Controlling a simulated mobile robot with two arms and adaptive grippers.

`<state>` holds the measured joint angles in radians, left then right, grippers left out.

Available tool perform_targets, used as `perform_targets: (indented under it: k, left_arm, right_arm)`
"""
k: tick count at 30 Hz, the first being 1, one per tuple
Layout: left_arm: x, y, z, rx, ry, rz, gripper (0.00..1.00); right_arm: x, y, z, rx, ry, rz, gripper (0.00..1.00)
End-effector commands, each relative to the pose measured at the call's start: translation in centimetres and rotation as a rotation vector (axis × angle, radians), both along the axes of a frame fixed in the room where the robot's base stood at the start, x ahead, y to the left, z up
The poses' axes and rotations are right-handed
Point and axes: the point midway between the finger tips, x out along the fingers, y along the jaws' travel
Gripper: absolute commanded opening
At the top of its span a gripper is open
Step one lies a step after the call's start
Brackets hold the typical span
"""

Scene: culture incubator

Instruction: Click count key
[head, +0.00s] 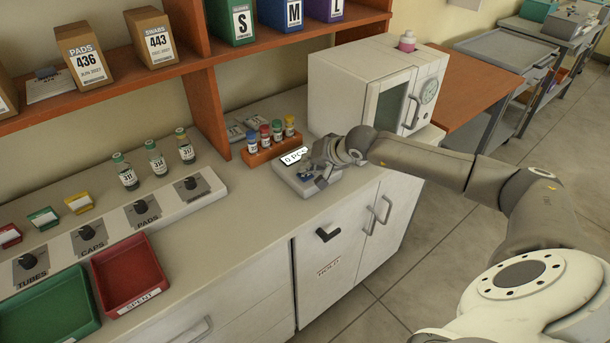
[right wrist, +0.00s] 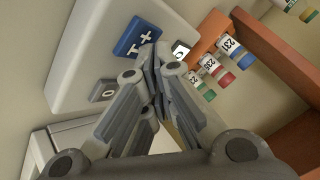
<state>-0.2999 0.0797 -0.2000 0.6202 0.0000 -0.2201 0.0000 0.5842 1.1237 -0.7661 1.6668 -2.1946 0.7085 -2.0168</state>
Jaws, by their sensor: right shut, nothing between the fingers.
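The counter (head: 291,177) is a small pale device on the worktop, with a tilted display (head: 294,156) reading "0 PCS". In the right wrist view its pale top (right wrist: 95,50) carries a blue key (right wrist: 137,37) marked "+1" and a grey key (right wrist: 103,90) marked "0". My right gripper (head: 318,179) is shut and empty, low over the counter. In the right wrist view its fingertips (right wrist: 158,55) are beside the blue key's edge; I cannot tell whether they touch. They partly hide the display there. My left gripper is not in view.
An orange rack (head: 270,146) of capped vials stands just behind the counter. A white incubator (head: 372,82) stands to the right, close to my arm. A labelled dispenser strip (head: 112,228) and a red tray (head: 128,274) lie left.

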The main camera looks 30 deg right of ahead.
Motion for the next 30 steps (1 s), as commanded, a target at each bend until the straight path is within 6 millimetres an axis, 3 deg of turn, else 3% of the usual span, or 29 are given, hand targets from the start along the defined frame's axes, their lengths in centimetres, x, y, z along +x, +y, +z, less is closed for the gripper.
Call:
perform_targets:
  k: [30]
  left_arm:
    - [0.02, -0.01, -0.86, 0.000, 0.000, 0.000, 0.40]
  right_arm:
    - [-0.04, 0.01, -0.64, 0.000, 0.001, 0.000, 0.00]
